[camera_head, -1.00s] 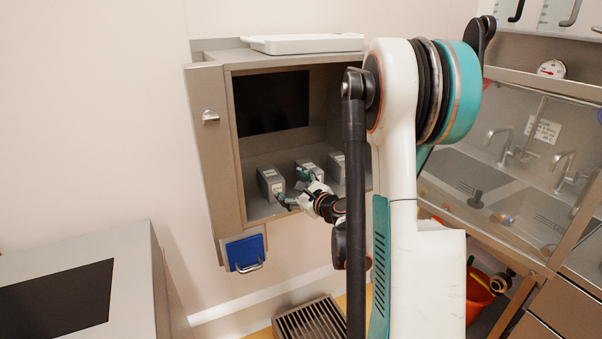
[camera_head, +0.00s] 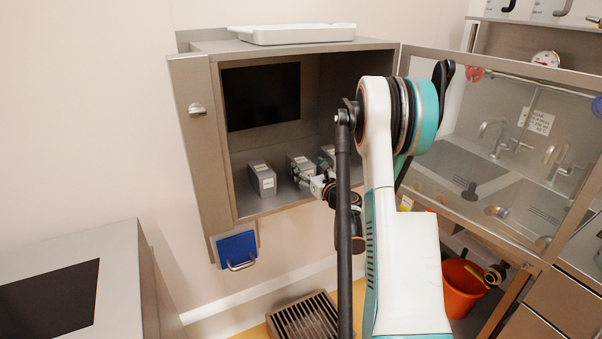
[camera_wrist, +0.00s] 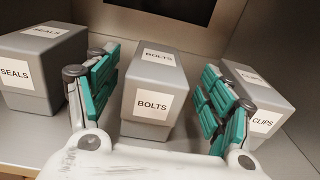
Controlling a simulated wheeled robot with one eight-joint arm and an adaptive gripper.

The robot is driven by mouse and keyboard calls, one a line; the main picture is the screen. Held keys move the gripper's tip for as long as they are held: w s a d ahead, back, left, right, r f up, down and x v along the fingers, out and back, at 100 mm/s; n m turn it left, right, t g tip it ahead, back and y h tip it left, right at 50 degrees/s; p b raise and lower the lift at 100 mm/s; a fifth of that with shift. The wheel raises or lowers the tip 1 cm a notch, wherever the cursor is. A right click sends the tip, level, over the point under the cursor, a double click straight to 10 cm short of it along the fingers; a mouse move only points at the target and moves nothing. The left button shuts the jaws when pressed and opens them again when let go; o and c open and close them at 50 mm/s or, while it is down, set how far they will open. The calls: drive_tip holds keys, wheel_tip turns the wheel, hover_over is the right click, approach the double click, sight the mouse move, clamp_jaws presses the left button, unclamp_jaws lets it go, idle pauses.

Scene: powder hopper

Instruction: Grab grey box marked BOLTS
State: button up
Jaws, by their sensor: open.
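The grey box marked BOLTS (camera_wrist: 155,88) stands upright in the middle of the wrist view, with labels on its top and front. My gripper (camera_wrist: 159,85) is open, with one green-padded finger on each side of the box and a gap showing on both sides. In the head view the BOLTS box (camera_head: 300,163) is the middle one of three boxes in the cabinet. My gripper (camera_head: 308,176) covers part of it there. It rests on the cabinet floor and is not gripped.
A grey SEALS box (camera_wrist: 38,65) stands left of the fingers and a grey CLIPS box (camera_wrist: 262,98) stands right, close behind the right finger. The open-fronted metal cabinet (camera_head: 224,190) has side walls and a back panel around them. A white tray (camera_head: 291,34) lies on top.

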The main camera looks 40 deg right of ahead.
sight(301, 160)
drive_tip(key=b+x, duration=0.1)
drive_tip(key=x, duration=0.3)
drive_tip(key=shift+a+b, duration=0.15)
drive_tip(key=shift+b, duration=0.2)
drive_tip(key=shift+w, duration=0.65)
drive_tip(key=shift+r, duration=0.1)
drive_tip(key=shift+c, duration=0.5)
drive_tip(key=c, duration=1.2)
